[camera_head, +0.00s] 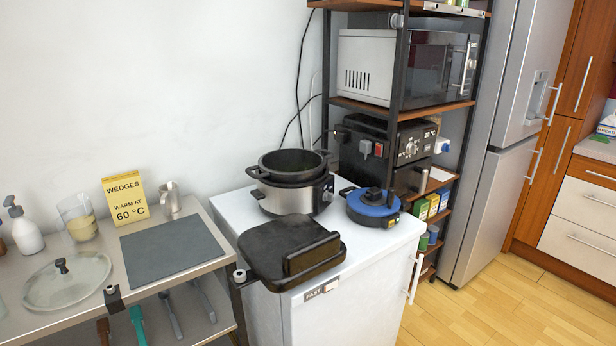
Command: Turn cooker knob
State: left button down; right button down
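The cooker (291,198) is a round silver and black pot on the white cabinet, with a black inner pot showing at its open top. A small knob (328,193) sits on a dark panel on its right front side. The knob's markings are too small to read. A yellow sign (125,200) on the side table reads "WEDGES WARM AT 60 °C". Neither of my grippers is in the head view.
On the white cabinet (370,300), a black flat slab with a raised handle (285,235) lies in front of the cooker, and a blue-lidded pan (373,207) stands right of it. The side table holds a glass lid (68,280) and a grey mat (170,250).

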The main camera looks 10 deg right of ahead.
aim_at(329, 198)
jog(key=i+j+z, duration=0.35)
jog(key=j+z, duration=0.15)
jog(key=j, duration=0.2)
jog(key=i+j+z, duration=0.25)
jog(key=j, duration=0.15)
jog(key=k, duration=0.1)
